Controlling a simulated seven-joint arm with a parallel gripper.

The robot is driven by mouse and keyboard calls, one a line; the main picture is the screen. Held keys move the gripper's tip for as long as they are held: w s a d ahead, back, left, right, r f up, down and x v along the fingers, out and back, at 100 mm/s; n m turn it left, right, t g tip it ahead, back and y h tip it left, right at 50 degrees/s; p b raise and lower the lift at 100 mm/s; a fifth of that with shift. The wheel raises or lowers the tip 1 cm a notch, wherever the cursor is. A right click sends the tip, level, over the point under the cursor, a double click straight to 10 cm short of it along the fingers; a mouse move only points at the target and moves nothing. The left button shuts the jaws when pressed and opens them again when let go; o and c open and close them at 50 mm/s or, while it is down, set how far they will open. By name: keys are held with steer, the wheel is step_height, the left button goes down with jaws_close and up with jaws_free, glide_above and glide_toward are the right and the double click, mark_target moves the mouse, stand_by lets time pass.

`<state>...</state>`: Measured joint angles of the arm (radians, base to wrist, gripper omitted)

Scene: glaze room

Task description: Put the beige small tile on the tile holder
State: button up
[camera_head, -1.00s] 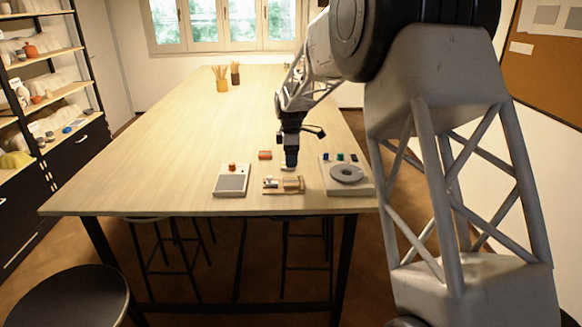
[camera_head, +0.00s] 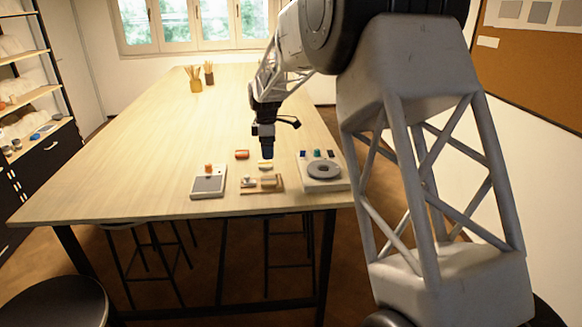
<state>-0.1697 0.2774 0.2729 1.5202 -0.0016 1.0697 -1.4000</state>
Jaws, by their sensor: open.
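A small pale beige piece (camera_head: 265,165), which looks like the beige small tile, lies on the table just behind a wooden stand. My gripper (camera_head: 267,157) points down right above or slightly behind this piece, and a small gap seems to show between them. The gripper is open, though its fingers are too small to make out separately. The wooden stand (camera_head: 247,189), likely the tile holder, has a tan block and a small pale part on it. Whether the stand holds any tile is too small to tell.
A white box with a grey panel and orange knob (camera_head: 208,185) stands left of the stand. A white device with a grey disc (camera_head: 323,169) stands to the right.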

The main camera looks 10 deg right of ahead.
steer(key=s+d+r+m, duration=0.3)
steer(key=s+r, duration=0.1)
steer(key=s, duration=0.5)
steer(key=s+d+r+m+t, duration=0.1)
steer(key=s+d+r+m, duration=0.25)
steer(key=s, duration=0.55)
steer(key=s+d+r+m, duration=0.2)
steer(key=s+d+r, duration=0.2)
steer(key=s, duration=0.6)
steer(key=s+d+f+m, duration=0.1)
steer(key=s+m, duration=0.2)
steer(key=s, duration=0.6)
steer(key=s+d+f+m+t, duration=0.1)
steer(key=s+d+f+m, duration=0.1)
steer(key=s, duration=0.8)
steer(key=s+d+f+m, duration=0.1)
steer(key=s+m, duration=0.3)
steer(key=s, duration=0.6)
steer(key=shift+s+d+f+m+t, duration=0.3)
steer(key=shift+d+f+m, duration=0.1)
steer(key=shift+f, duration=0.3)
